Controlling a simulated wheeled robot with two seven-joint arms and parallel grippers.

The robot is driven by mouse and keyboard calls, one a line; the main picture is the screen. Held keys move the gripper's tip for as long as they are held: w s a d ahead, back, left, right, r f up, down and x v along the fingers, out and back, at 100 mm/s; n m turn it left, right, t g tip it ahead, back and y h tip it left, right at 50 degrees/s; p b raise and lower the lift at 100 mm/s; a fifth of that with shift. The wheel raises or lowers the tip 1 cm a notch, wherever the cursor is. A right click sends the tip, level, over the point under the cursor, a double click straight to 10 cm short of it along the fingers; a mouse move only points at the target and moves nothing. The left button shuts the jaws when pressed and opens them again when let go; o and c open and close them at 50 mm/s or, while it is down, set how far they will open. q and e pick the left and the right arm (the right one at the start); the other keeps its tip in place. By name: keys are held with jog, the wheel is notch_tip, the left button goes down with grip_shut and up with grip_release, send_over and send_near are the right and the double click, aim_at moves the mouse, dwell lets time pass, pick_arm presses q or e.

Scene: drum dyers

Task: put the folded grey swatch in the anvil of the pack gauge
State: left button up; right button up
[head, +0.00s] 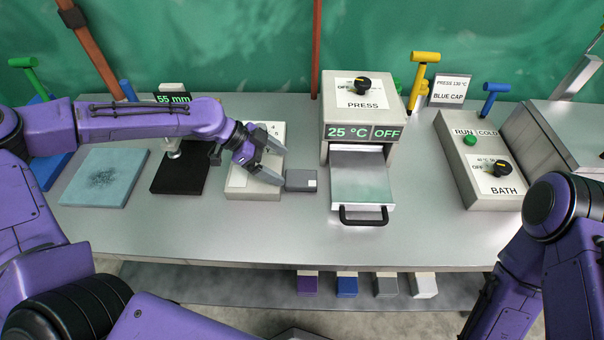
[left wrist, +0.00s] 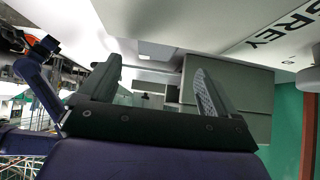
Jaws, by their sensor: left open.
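The folded grey swatch (head: 301,181), a small dark grey block with a pale label, lies on the table just right of a pale box. My left gripper (head: 272,165) is open and empty over the pale box, its fingertips pointing right towards the swatch but apart from it. Its spread fingers also show in the left wrist view (left wrist: 158,88). The pack gauge (head: 173,98), with a 55 mm display, stands left of the gripper behind a black pad (head: 180,172); my left arm partly hides it, and its anvil is not clear. My right gripper is not in view.
The pale box (head: 239,180) is under the gripper. The press (head: 362,105) stands right of the swatch, its tray (head: 362,175) and black handle pulled forward. A blue pad (head: 105,177) lies left, the bath unit (head: 480,160) right. The table front is clear.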

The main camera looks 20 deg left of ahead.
aim_at(300, 177)
pick_arm(q)
jog(key=p+x, duration=0.2)
jog(key=x, duration=0.5)
jog(key=shift+d+r, duration=0.2)
jog(key=shift+s, duration=0.2)
jog(key=c, duration=1.2)
jog(key=shift+o, duration=0.2)
